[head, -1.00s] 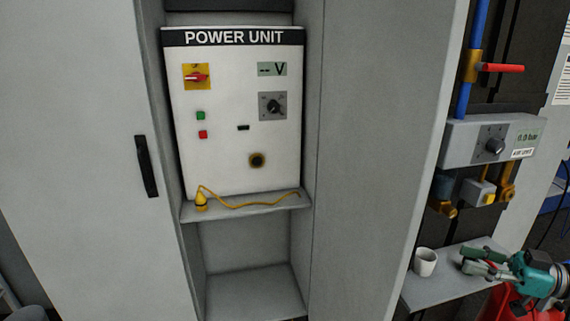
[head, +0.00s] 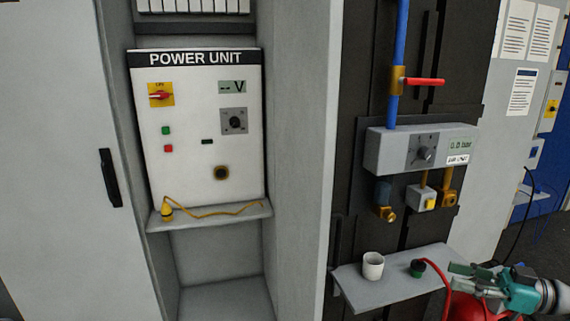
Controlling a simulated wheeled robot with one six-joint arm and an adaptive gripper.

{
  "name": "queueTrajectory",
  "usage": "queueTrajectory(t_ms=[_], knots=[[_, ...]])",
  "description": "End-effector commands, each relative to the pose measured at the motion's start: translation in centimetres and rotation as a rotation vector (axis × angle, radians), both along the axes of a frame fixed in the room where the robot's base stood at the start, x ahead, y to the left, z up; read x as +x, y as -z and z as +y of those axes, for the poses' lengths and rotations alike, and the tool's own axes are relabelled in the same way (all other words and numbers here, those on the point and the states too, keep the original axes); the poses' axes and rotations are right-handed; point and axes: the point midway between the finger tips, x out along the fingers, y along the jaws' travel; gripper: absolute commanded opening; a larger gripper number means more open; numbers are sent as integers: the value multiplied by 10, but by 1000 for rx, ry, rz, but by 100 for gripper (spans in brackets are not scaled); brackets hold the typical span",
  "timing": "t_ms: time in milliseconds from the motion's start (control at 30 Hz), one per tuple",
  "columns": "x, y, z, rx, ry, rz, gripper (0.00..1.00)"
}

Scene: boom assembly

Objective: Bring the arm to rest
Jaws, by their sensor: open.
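My gripper (head: 462,278) shows at the lower right of the head view, its green-grey fingers apart and pointing left. Nothing shows between the fingers. It is near the right end of a grey shelf (head: 350,289). The plug looks apart from the fingers. My gripper hides part of the red thing behind it.
A white cup (head: 373,266) stands on the shelf. Above are an air unit (head: 395,150) and a red-handled valve (head: 424,82). On the left, the power unit (head: 190,115) has a yellow plug and cable (head: 167,211) on its ledge. The cabinet wall (head: 305,150) stands between.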

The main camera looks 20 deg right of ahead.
Motion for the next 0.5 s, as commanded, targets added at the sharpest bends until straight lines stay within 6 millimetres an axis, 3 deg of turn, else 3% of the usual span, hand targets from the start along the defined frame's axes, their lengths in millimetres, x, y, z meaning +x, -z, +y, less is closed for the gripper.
queueTrajectory(t_ms=[267, 500], knots=[[16, 27, 18, 61, 54, 54, 41], [33, 66, 42, 137, 134, 132, 41]])
